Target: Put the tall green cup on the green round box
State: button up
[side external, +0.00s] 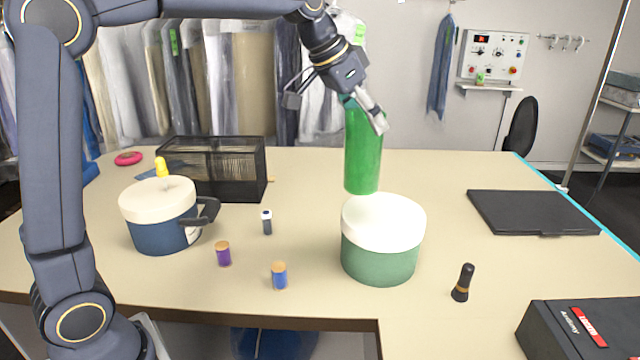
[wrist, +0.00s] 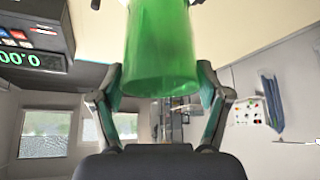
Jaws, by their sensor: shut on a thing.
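The tall green cup (side external: 362,152) is upright in my gripper (side external: 364,108), which is shut on its upper part. In the wrist view the cup (wrist: 160,50) sits between the two fingers of my gripper (wrist: 160,85). The green round box (side external: 380,255) with a white lid stands on the table. The cup's lower end appears just above or at the back part of the lid. I cannot tell whether they touch.
A blue pot (side external: 160,228) with a white lid and a black mesh basket (side external: 212,168) stand at the left. Small spools (side external: 279,275) and a dark small bottle (side external: 463,283) stand near the box. A black flat case (side external: 532,212) lies at the right.

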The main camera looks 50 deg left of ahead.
aim_at(375, 151)
jog(key=shift+s+a+f+x, duration=0.1)
jog(key=shift+a+x, duration=0.05)
jog(key=shift+x, duration=1.15)
jog(key=shift+s+a+f+x, duration=0.1)
jog(key=shift+a+x, duration=0.1)
jog(key=shift+x, duration=1.15)
jog(key=shift+s+a+f+x, duration=0.1)
jog(key=shift+a+x, duration=0.05)
jog(key=shift+x, duration=1.15)
jog(key=o, duration=1.5)
jog(key=shift+f, duration=0.15)
